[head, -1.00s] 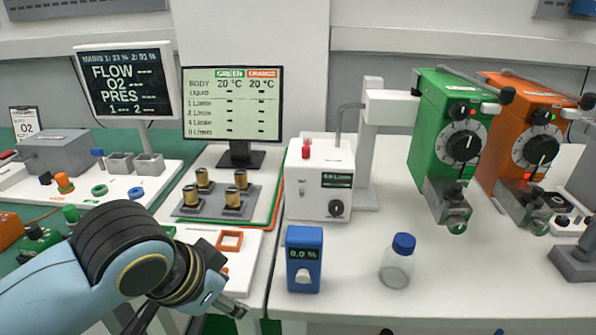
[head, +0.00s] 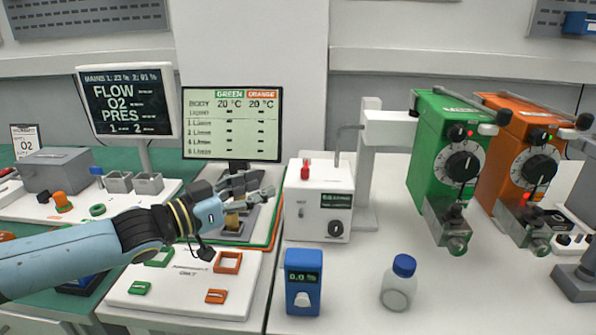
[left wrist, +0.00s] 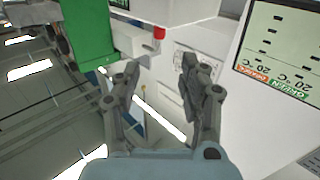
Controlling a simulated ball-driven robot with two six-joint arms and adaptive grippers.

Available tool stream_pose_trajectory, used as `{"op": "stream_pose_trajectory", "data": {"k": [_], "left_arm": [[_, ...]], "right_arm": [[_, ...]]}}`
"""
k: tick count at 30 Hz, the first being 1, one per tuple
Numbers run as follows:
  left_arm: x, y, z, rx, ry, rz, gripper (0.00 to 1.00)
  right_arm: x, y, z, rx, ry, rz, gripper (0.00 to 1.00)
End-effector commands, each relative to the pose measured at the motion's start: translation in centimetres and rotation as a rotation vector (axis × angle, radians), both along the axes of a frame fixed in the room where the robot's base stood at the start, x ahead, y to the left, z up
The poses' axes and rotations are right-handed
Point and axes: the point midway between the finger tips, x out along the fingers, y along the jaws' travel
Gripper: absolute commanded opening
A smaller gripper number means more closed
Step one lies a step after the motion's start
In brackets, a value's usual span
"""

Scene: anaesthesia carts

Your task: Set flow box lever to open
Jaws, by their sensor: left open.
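The flow box (head: 309,214) is a white box with a red cap (head: 306,168) on top. Its front has a small dark display (head: 337,200), a black round knob (head: 335,228) and a small grey lever-like part (head: 302,208), whose setting I cannot tell. My left gripper (head: 264,188) is open and empty, just left of the box, apart from it in the picture. In the left wrist view its spread fingers (left wrist: 158,82) frame a gap, with the red cap (left wrist: 159,33) beyond. My right gripper is not in view.
Brass cylinders stand behind my left gripper, partly hidden. A monitor (head: 232,122) stands behind them. A blue meter (head: 303,281) and a blue-capped bottle (head: 400,283) stand in front of the box. Green (head: 436,150) and orange (head: 506,150) machines stand to the right.

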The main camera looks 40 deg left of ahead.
Motion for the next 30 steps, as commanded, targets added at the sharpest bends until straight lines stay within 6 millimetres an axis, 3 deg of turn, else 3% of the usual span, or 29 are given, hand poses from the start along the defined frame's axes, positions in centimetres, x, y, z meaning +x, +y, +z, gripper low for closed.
{"op": "stream_pose_trajectory", "data": {"k": [8,21,30], "left_arm": [[2.9,-0.7,0.0,-0.001,-0.007,0.002,0.43],[9.1,-2.1,0.3,-0.003,-0.003,0.003,0.43],[10.4,-2.5,0.0,-0.001,-0.001,0.0,0.43]], "right_arm": [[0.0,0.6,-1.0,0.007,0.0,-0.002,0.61],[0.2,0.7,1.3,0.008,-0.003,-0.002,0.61],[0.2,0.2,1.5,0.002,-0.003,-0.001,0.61]]}}
